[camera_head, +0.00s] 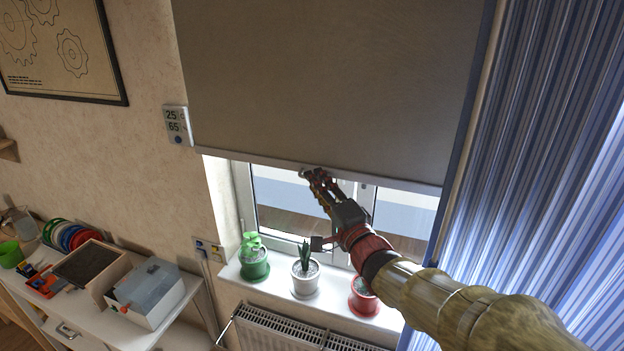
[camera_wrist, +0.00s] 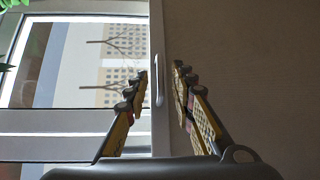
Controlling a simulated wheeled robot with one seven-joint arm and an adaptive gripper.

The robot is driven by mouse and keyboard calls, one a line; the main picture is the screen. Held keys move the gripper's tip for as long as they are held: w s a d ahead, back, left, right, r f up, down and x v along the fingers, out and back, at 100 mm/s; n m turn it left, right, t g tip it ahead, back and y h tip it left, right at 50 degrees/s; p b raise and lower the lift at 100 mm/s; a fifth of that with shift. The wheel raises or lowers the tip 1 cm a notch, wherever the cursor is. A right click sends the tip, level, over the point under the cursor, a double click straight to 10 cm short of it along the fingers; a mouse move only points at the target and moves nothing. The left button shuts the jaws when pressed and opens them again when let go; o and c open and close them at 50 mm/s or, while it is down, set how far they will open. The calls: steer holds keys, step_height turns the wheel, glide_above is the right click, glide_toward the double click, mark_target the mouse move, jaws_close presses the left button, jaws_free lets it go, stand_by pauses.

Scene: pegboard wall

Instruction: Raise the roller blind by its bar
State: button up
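The grey-brown roller blind (camera_head: 330,75) hangs partway down over the window. Its pale bottom bar (camera_head: 390,181) runs along its lower edge, above the sill. My gripper (camera_head: 310,173) is at the middle of this bar, reaching up from below. In the wrist view, the bar (camera_wrist: 160,125) runs vertically, with a small light handle (camera_wrist: 158,80) on it. My gripper (camera_wrist: 161,75) is open, with one finger on each side of the bar and handle. A gap shows between the fingers and the handle; contact is not visible.
Potted plants, green (camera_head: 254,265), white (camera_head: 305,277) and red (camera_head: 363,297), stand on the sill below my arm. A blue striped curtain (camera_head: 545,150) hangs close at the right. A thermometer display (camera_head: 177,125) is on the wall to the left. A radiator (camera_head: 285,330) is below.

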steer(key=shift+x, duration=1.5)
steer(key=shift+c, duration=0.7)
jaws_close()
